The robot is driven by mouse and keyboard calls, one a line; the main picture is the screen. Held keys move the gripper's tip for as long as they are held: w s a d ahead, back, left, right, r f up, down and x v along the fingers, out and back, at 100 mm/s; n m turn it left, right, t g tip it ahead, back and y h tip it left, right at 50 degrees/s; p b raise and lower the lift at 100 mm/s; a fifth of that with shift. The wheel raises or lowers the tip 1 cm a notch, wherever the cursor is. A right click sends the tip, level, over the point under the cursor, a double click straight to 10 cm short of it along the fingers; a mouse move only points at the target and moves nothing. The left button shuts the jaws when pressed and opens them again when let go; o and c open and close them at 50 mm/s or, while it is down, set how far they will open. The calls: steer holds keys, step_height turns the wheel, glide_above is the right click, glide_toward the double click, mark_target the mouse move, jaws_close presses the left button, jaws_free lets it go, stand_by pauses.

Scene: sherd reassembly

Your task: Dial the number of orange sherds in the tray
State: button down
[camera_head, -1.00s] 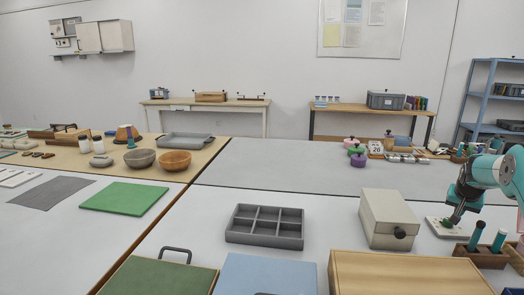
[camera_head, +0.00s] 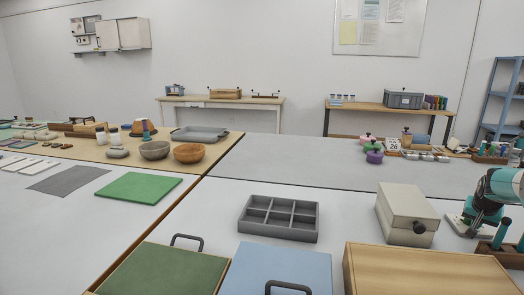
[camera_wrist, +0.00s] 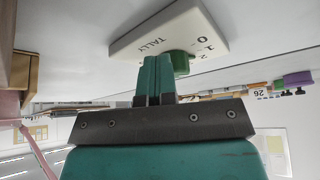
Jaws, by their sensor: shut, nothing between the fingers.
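A white plate marked TALLY (camera_wrist: 165,32) fills the top of the wrist view, seen upside down, with the digits 0, 1 and 2 partly showing. A green knob (camera_wrist: 181,62) stands on it. My gripper (camera_wrist: 157,60) is shut and empty, its fingertips beside the knob and partly in front of it; I cannot tell whether they touch. In the head view the plate (camera_head: 455,226) is at the right, partly behind my arm. A grey compartment tray (camera_head: 243,225) sits mid-table and looks empty. A flat grey tray (camera_head: 213,134) lies on the far left table. I make out no orange sherds.
A beige box (camera_head: 405,213) with a dark knob stands left of the plate. A wooden box (camera_head: 430,270) and a holder with teal-topped tools (camera_head: 502,240) are near it. Bowls (camera_head: 188,153) stand far left.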

steer(key=shift+a+f, duration=0.15)
steer(key=shift+a, duration=0.05)
steer(key=shift+w+a+b, duration=0.3)
steer(key=shift+a+b, duration=0.05)
steer(key=shift+a, duration=0.1)
steer(key=shift+w+a+b, duration=0.35)
steer(key=shift+w, duration=0.3)
stand_by(0.5)
steer(key=shift+s+a, duration=0.2)
steer(key=shift+a, duration=0.15)
step_height(320, 180, up, 6)
steer(key=p, duration=0.3)
steer(key=shift+p, duration=0.35)
